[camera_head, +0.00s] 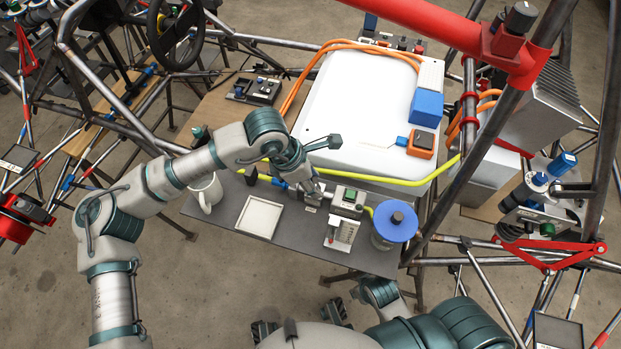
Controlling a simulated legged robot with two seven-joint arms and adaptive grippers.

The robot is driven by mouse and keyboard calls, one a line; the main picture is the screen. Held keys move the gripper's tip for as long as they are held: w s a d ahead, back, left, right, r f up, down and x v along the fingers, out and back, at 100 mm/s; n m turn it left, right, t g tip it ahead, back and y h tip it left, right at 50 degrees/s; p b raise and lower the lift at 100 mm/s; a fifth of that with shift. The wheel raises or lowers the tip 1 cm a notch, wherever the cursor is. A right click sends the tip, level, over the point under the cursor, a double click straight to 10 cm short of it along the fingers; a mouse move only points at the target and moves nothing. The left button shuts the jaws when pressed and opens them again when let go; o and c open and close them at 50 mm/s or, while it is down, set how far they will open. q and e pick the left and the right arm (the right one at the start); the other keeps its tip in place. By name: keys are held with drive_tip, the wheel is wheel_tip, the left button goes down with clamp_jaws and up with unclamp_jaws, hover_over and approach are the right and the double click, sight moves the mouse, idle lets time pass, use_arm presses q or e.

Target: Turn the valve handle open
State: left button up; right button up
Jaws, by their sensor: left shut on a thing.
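My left arm comes in from the left and reaches down over the dark shelf (290,245). My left gripper (309,189) is shut at a small metal valve fitting (345,199) with a green top piece. The fingers hide most of the valve handle, so its angle cannot be read. A blue piece (278,184) shows just left of the fingers, in line with the fitting. My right arm shows at the bottom, low and away from the shelf. My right gripper (335,311) appears there, small and dark; its jaws cannot be made out.
A white mug (207,193), a pale square tray (260,217), a small white device (341,234) and a blue-lidded jar (395,223) stand on the shelf. A large white case (355,105) lies behind, with a yellow hose (395,181) along its front. Frame tubes surround the shelf.

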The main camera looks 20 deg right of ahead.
use_arm(q)
drive_tip(key=shift+s+d+n+t, duration=0.1)
drive_tip(key=shift+n+t, duration=0.3)
drive_tip(key=shift+n, duration=0.5)
drive_tip(key=n+t, duration=0.1)
drive_tip(key=n, duration=0.1)
drive_tip(key=shift+n+b, duration=0.3)
drive_tip(key=shift+b, duration=0.05)
drive_tip(key=n, duration=0.2)
drive_tip(key=n+t+y+b, duration=0.1)
drive_tip(key=n, duration=0.1)
drive_tip(key=shift+s+d+r+n+t, duration=0.1)
drive_tip(key=shift+n+t, duration=0.2)
drive_tip(key=shift+n+t+y+b, duration=0.3)
drive_tip(key=shift+n+t+y, duration=0.2)
drive_tip(key=shift+n, duration=1.2)
use_arm(e)
drive_tip(key=w+a+r+t, duration=0.2)
drive_tip(key=w+t, duration=0.1)
drive_tip(key=w, duration=0.2)
drive_tip(key=shift+w+r+t+y, duration=0.3)
drive_tip(key=shift+w+t+y, duration=0.05)
drive_tip(key=shift+t+y, duration=0.05)
use_arm(q)
drive_tip(key=shift+r, duration=0.1)
